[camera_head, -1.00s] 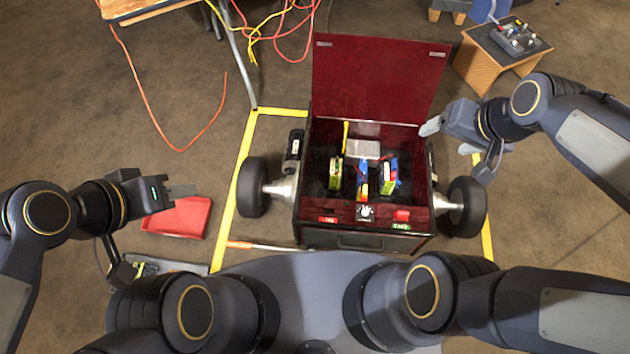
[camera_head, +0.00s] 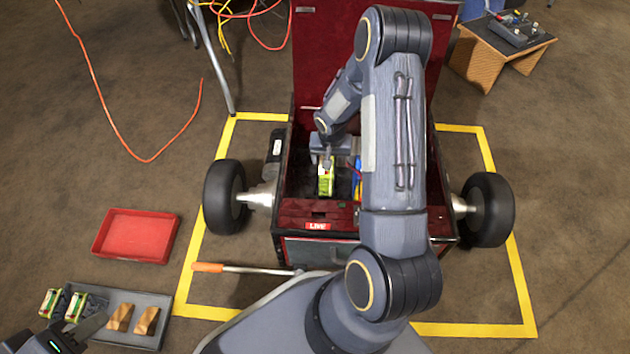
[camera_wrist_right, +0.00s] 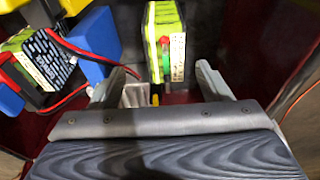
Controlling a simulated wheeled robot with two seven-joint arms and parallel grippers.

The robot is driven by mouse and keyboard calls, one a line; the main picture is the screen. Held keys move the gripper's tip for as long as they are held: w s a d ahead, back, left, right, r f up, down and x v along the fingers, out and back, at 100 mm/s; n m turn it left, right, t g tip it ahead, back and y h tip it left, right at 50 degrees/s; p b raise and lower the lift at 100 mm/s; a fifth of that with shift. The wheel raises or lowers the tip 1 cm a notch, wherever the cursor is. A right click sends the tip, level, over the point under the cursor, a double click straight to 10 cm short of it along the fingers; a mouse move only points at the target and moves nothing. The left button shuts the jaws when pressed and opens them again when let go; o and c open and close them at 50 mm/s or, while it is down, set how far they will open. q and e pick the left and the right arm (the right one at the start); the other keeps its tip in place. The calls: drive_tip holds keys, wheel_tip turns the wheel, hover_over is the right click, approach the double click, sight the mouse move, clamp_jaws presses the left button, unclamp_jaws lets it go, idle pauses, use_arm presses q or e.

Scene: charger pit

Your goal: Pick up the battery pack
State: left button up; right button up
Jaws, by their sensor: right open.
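A green and white battery pack (camera_head: 326,178) stands in the left part of the open red box. In the right wrist view the pack (camera_wrist_right: 178,45) is beyond and between the fingertips, with a small red and green piece against its face. My right gripper (camera_wrist_right: 160,82) is open and empty, with a visible gap to the pack. In the head view my right arm hides much of the box.
The box (camera_head: 290,218) has wheels on both sides and a raised lid. A red tray (camera_head: 138,236) and an orange-handled bar (camera_head: 240,268) lie on the floor.

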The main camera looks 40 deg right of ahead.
sight(326, 174)
wheel_tip(326, 174, down, 2)
drive_tip(key=shift+w+d+f+b, duration=0.1)
drive_tip(key=shift+b, duration=0.25)
drive_tip(key=f+b, duration=0.1)
drive_tip(key=f, duration=0.1)
drive_tip(key=w+f+b, duration=0.1)
drive_tip(key=f, duration=0.1)
drive_tip(key=shift+w+f+b, duration=0.15)
drive_tip(key=shift+f+b, duration=0.1)
drive_tip(key=shift+b, duration=0.15)
clamp_jaws()
drive_tip(key=shift+r, duration=0.1)
